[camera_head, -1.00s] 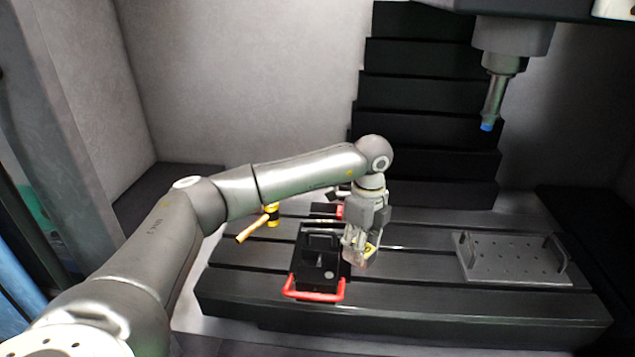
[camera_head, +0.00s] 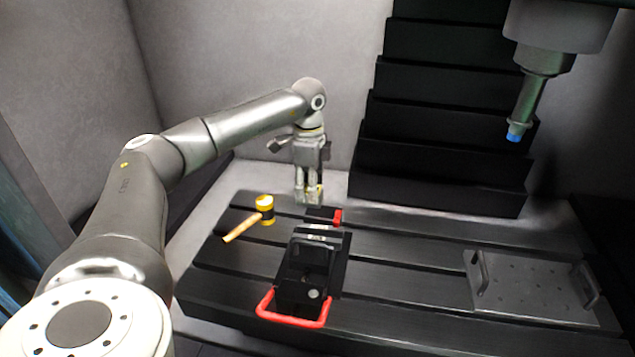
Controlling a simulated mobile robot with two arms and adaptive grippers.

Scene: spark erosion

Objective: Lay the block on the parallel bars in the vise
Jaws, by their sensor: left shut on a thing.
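My left gripper (camera_head: 309,198) points straight down behind the vise, above the table's back edge. Its fingers are closed on a small grey piece, which I take to be the block; it is hard to make out between the fingertips. The black vise (camera_head: 334,284) stands on the slotted table with its red handle (camera_head: 294,318) toward me. A light strip (camera_head: 316,232) shows at its rear jaw; I cannot tell whether this is a parallel bar. The parallel bars are not clearly visible. My right gripper is out of view.
A mallet (camera_head: 265,212) with a yellow-ended head lies left of the vise. A plate with holes and two handles (camera_head: 520,285) lies at the right. A spindle with a blue tip (camera_head: 517,132) hangs at upper right. The table (camera_head: 400,285) is clear between vise and plate.

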